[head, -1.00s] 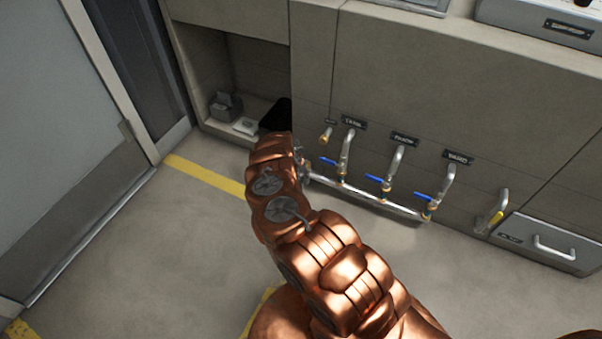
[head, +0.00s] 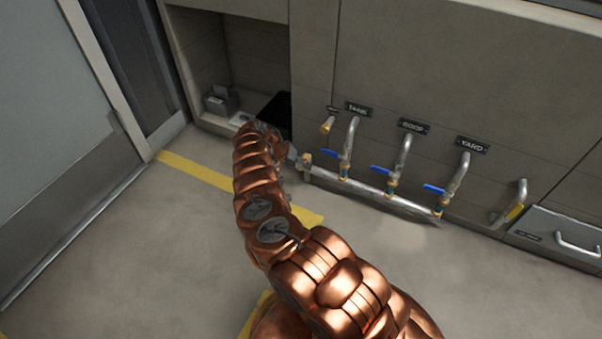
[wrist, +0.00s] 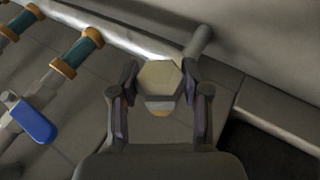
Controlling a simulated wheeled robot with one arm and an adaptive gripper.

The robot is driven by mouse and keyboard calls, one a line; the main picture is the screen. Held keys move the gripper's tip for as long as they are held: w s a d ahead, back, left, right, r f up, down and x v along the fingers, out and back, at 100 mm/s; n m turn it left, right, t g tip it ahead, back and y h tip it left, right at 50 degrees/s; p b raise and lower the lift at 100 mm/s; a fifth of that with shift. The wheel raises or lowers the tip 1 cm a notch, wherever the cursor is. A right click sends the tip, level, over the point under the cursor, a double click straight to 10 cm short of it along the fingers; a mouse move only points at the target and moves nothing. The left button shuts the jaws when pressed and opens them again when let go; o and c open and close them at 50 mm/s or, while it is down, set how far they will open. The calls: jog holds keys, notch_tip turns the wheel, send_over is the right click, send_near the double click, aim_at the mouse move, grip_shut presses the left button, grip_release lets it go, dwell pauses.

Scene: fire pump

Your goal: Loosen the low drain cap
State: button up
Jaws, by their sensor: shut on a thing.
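The low drain cap (wrist: 160,78) is a pale brass hexagon, seen face-on in the wrist view. It sits between the two fingertips of my gripper (wrist: 156,88), which is shut on its sides. In the head view the brass cap (head: 305,160) is at the left end of the low horizontal pipe (head: 360,188), close above the floor. My gripper (head: 293,154) reaches it from the left, partly hidden by my copper arm. I cannot tell whether the cap has turned.
Blue-handled valves (head: 382,170) stand along the pipe, under the TANK, ROOF and YARD labels. Another brass fitting (head: 327,126) is higher on the panel. An open recess (head: 250,70) lies behind my arm. The floor (head: 150,240) to the left is clear.

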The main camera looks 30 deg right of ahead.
jog(key=shift+s+d+g+h+b, duration=0.25)
jog(key=shift+g+b, duration=0.35)
jog(key=shift+b, duration=0.8)
jog(key=shift+a, duration=0.1)
jog(key=o, duration=1.1)
jog(key=shift+w, duration=0.15)
jog(key=shift+o, duration=0.2)
jog(key=shift+a, duration=0.1)
jog(key=shift+w+a, duration=0.1)
jog(key=v, duration=1.1)
jog(key=shift+a+r, duration=0.3)
